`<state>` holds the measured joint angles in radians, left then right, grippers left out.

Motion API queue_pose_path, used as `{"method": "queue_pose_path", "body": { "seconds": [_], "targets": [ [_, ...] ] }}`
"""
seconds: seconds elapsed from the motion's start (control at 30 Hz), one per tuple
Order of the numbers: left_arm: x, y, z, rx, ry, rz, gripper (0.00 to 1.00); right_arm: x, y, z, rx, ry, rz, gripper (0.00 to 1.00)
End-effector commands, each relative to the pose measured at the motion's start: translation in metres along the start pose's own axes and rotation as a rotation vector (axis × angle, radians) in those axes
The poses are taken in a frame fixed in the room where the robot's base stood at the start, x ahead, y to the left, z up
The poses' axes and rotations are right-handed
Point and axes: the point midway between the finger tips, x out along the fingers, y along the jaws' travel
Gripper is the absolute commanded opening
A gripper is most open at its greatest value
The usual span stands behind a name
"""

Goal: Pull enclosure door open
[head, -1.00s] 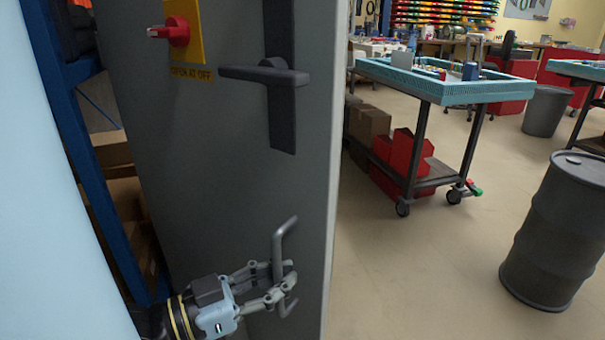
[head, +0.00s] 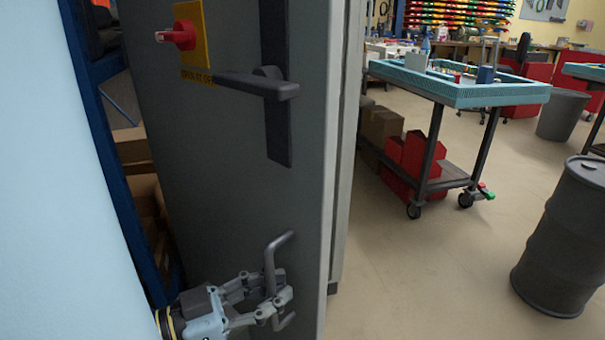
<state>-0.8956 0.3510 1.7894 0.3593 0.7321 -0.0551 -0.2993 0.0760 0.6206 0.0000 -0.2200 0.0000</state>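The grey enclosure door (head: 218,130) fills the left half of the head view. It stands a little ajar, with its free edge out from the light grey enclosure frame (head: 347,130). A dark lever handle (head: 255,84) on a black plate is in its upper part. A grey pull handle (head: 273,252) is lower down. My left gripper (head: 277,290) is at this pull handle, its fingers closed around the bar, with the handle's ends showing above and below. My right gripper is not in view.
A red rotary switch (head: 181,35) on a yellow plate sticks out of the door. A blue shelf rack (head: 108,170) stands close at left. A cart with a teal tray (head: 460,95) and a dark drum (head: 565,240) stand at right. Open floor (head: 440,270) lies between.

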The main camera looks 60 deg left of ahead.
Motion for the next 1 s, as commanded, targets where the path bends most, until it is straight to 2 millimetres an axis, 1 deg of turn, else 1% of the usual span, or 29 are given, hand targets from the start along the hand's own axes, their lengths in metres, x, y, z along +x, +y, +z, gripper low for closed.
{"method": "queue_pose_path", "body": {
  "seconds": [0.03, 0.17, 0.47, 0.57, 0.8, 0.9, 1.0],
  "targets": [
    [0.0, 0.0, 0.0, 0.001, 0.0, 0.001, 0.2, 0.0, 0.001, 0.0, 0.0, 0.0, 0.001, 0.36],
    [0.0, 0.0, 0.0, 0.001, -0.001, 0.001, 0.36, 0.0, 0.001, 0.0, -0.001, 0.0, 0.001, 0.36],
    [0.0, 0.0, -0.003, 0.002, -0.001, 0.002, 0.36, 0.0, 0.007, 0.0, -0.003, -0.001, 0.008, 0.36],
    [0.0, 0.0, -0.014, 0.002, -0.001, 0.003, 0.36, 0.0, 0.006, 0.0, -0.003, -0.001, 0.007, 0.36],
    [0.0, 0.001, -0.063, 0.001, 0.0, 0.006, 0.36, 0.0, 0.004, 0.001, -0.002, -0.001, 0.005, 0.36],
    [0.0, 0.002, -0.08, 0.001, -0.002, 0.007, 0.36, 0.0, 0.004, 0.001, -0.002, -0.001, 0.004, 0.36],
    [0.0, 0.001, -0.092, 0.003, -0.001, 0.005, 0.36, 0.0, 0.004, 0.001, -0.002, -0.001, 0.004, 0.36]
  ]
}}
